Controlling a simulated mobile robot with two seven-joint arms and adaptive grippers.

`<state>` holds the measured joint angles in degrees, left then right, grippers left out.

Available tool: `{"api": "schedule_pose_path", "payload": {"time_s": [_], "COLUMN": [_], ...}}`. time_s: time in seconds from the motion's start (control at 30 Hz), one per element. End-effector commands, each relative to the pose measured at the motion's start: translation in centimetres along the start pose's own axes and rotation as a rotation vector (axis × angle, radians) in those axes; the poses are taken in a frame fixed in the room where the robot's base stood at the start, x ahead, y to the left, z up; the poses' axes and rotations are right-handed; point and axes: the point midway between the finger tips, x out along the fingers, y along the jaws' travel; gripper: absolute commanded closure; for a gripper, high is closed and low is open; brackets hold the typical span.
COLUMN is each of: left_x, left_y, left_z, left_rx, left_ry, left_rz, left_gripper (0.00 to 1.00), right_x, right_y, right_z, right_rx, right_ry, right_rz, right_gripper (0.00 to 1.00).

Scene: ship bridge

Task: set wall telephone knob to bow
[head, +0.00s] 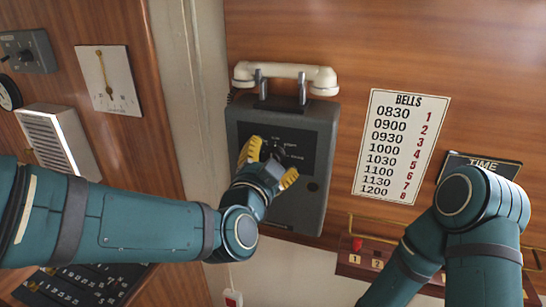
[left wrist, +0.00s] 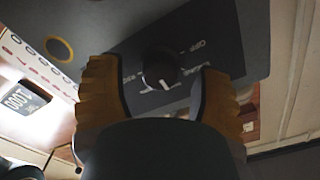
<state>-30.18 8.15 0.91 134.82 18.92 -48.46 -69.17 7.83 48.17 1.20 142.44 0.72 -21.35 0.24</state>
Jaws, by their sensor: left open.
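The wall telephone (head: 310,195) is a grey box with a white handset (head: 285,74) on top. Its dark front panel has a small round black knob, partly hidden behind my gripper in the head view. The knob (left wrist: 159,66) shows clearly in the left wrist view, with a white pointer mark toward the bottom of that picture. Labels surround it, too blurred to read surely. My left gripper (head: 270,164) is open in front of the panel. Its yellow fingers (left wrist: 160,88) stand either side of the knob, apart from it. My right gripper is out of view.
A BELLS chart (head: 400,146) hangs right of the telephone, with a TIME sign (head: 482,165) further right. A gauge (head: 109,80) and a white louvred box (head: 57,140) are on the left wall. A button panel (head: 372,258) sits below the chart.

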Motion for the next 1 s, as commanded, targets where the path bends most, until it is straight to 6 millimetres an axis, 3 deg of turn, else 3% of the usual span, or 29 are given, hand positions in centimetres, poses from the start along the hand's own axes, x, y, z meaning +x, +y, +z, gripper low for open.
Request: {"api": "schedule_pose_path", "payload": {"time_s": [0.2,0.43,0.83,0.93,1.0], "left_x": [-3.6,-6.1,-6.4,-5.8,-5.0], "left_y": [0.0,0.0,0.1,0.8,2.0], "left_z": [-0.1,-0.1,0.1,1.6,4.1], "left_rx": [0.000,0.000,-0.001,-0.022,-0.058], "left_ry": [0.004,0.004,-0.001,-0.037,-0.092], "left_rz": [0.000,-0.001,0.002,0.026,0.063], "left_gripper": [0.34,0.34,0.34,0.34,0.34], "right_x": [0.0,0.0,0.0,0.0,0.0], "right_y": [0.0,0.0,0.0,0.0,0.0], "right_z": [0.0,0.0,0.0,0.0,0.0], "right_rx": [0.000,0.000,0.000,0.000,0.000], "right_ry": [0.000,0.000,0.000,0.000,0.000], "right_rz": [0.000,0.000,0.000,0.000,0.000], "right_gripper": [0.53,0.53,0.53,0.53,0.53]}}
